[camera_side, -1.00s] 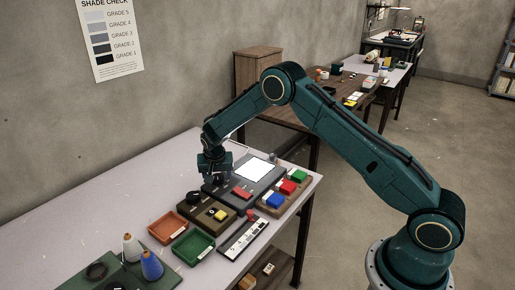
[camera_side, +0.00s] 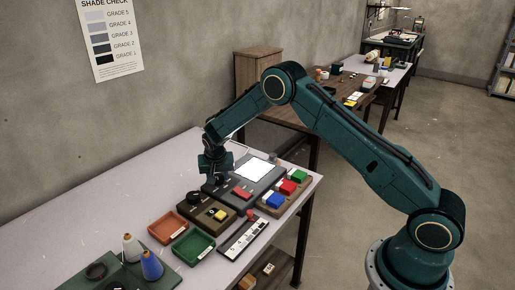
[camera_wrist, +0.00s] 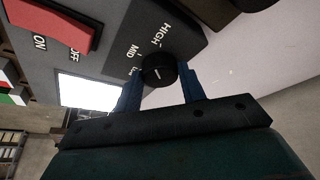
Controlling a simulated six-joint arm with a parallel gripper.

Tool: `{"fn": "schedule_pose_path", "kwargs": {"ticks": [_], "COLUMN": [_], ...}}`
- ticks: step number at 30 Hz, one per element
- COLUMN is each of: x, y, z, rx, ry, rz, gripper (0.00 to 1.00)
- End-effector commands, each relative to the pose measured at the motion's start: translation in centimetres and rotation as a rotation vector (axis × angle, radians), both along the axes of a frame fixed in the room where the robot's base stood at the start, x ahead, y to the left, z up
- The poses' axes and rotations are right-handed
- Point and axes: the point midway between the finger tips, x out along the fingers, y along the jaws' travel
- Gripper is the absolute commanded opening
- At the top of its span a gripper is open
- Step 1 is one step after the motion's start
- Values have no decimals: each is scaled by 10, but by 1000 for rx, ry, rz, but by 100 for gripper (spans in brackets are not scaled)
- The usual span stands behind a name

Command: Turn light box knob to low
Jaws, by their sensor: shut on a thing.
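The light box (camera_side: 235,192) is a dark grey box with a glowing white panel (camera_wrist: 88,92). Its black round knob (camera_wrist: 157,68) stands at one corner, beside the printed words HIGH and MID; a third label is partly covered by the knob. A short white pointer line shows on the knob, but which label it marks is hard to tell. My gripper (camera_wrist: 158,80) is shut on the knob, with one blue finger on each side. In the side view, my gripper (camera_side: 211,183) is over the box's left corner and hides the knob.
A red ON/OFF rocker switch (camera_wrist: 52,22) sits on the box. Nearby are a block rack (camera_side: 285,197) with green, red and blue blocks, an orange tray (camera_side: 168,226) and a green tray (camera_side: 193,245).

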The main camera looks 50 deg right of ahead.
Motion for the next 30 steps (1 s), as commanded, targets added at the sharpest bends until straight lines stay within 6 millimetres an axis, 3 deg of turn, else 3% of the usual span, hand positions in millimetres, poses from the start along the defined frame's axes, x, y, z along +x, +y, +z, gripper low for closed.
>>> {"fn": "schedule_pose_path", "kwargs": {"ticks": [11,30], "x": [-1,-1], "y": [-2,-8], "z": [1,1], "rx": [0,-1], "ry": [0,-4], "rz": [229,829], "gripper": [17,17]}}
